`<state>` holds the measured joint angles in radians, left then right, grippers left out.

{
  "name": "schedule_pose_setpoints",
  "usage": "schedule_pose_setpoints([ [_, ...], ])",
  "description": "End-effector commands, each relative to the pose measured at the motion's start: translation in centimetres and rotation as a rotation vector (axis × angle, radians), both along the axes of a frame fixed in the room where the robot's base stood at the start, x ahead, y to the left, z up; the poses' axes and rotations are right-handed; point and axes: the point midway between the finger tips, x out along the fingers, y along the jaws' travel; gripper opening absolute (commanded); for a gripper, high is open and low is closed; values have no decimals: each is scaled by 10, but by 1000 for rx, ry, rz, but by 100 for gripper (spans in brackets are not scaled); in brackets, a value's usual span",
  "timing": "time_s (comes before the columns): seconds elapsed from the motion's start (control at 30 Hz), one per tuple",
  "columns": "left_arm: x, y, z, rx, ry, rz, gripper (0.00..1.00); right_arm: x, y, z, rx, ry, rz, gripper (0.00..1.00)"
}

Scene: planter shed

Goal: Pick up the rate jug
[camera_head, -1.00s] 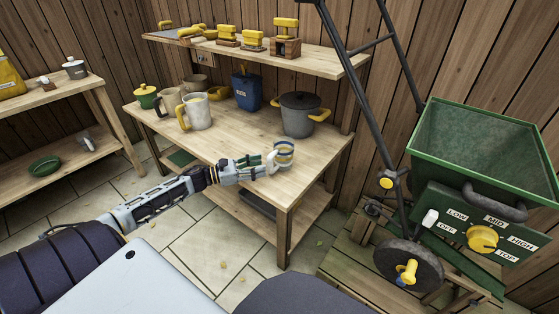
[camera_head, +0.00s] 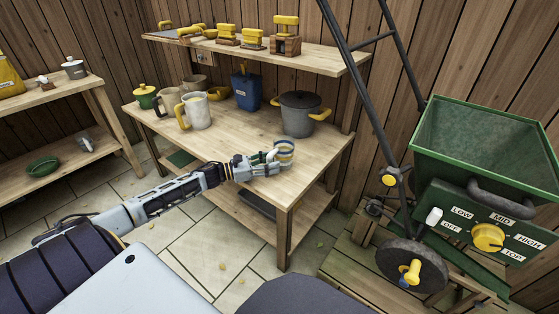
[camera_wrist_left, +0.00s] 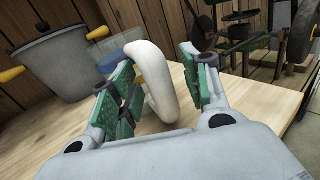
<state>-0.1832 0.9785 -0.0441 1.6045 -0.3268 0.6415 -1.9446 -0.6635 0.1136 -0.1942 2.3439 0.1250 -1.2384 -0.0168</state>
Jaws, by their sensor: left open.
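The rate jug, a small pale cup with blue and yellow bands (camera_head: 285,147), stands on the wooden bench near its right front edge. In the left wrist view its thick white handle (camera_wrist_left: 152,62) rises between my green-padded fingers, and part of its bluish body shows behind. My left gripper (camera_head: 269,161) is open at the jug's left side, with its fingers on either side of the handle. In the left wrist view, a gap shows between the handle and the right finger of the left gripper (camera_wrist_left: 165,88). I cannot tell whether the left finger touches. My right gripper is not in view.
A grey lidded pot (camera_head: 299,115) with yellow handles stands behind the jug. A blue container (camera_head: 247,92) and a large pale mug (camera_head: 196,111) stand farther left on the bench (camera_head: 225,143). A green spreader (camera_head: 485,145) stands to the right. The bench's front middle is clear.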

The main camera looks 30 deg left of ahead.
Motion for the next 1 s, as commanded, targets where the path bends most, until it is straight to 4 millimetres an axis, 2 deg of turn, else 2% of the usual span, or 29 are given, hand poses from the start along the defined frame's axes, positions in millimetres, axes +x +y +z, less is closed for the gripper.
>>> schedule_pose_setpoints([
  [0.23, 1, -1, 0, 0, 0, 0, 47, -6, -2, -7, -7, 15, 6, 40],
  [0.53, 1, -1, 0, 0, 0, 0, 46, -4, -2, -6, -7, 11, 6, 40],
  [0.87, 1, -1, 0, 0, 0, 0, 3, 5, 1, 4, 6, -10, -4, 40],
  [0.9, 1, -1, 0, 0, 0, 0, 0, 5, 2, 4, 7, -11, -4, 40],
  [1.0, 1, -1, 0, 0, 0, 0, 0, 5, 2, 4, 7, -10, -4, 40],
])
